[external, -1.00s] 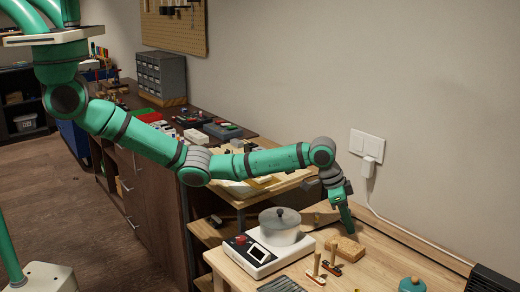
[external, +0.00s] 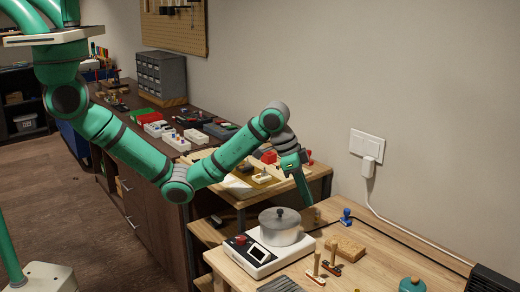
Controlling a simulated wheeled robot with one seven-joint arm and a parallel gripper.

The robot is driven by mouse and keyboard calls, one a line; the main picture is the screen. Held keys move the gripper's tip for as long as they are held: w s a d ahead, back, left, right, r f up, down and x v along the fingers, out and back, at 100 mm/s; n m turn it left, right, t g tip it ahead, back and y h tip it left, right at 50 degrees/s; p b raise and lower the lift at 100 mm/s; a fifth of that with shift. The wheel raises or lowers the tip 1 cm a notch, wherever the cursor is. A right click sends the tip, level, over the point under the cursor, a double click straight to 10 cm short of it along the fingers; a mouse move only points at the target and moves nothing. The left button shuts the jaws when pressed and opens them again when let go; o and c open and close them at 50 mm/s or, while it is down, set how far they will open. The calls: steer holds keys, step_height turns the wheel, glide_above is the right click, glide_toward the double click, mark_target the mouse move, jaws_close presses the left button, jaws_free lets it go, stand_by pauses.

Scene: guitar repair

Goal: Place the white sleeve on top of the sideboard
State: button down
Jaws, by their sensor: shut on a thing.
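My gripper (external: 306,198) points down above the back left of the light wooden bench (external: 392,246), just behind and above the pot. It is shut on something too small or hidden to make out. I cannot pick out the white sleeve for certain. The sideboard (external: 150,190) is the long dark brown cabinet along the wall at left, with a crowded top. My gripper is to the right of it, with a lower wooden side unit (external: 317,178) between.
A grey lidded pot (external: 280,226) stands on a white device (external: 256,256) below my gripper. A blue stamp-like piece (external: 346,216) and a wooden block (external: 346,248) are nearby. White trays (external: 175,141) and a grey drawer cabinet (external: 161,75) crowd the sideboard top.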

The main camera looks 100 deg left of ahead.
steer(key=s+d+r, duration=0.2)
steer(key=d+r, duration=0.1)
steer(key=d, duration=0.2)
steer(key=s+d+r, duration=0.2)
steer(key=d, duration=0.4)
steer(key=s+d+f, duration=0.2)
steer(key=s+d, duration=0.5)
steer(key=s, duration=0.1)
steer(key=w+a+f+n+y, duration=0.1)
steer(key=w+a+n, duration=0.1)
steer(key=w+a, duration=0.55)
steer(key=w+a+f+n+y, duration=0.1)
steer(key=w+a+f+n, duration=0.2)
steer(key=a, duration=0.7)
steer(key=w+f, duration=0.2)
steer(key=w, duration=0.2)
steer(key=w+a+f, duration=0.1)
steer(key=w+f, duration=0.2)
steer(key=w, duration=0.2)
steer(key=w+a+f, duration=0.1)
steer(key=w+f, duration=0.1)
steer(key=w, duration=0.3)
steer(key=shift+f, duration=0.2)
steer(key=shift+w+f, duration=0.5)
steer(key=shift+f, duration=1.7)
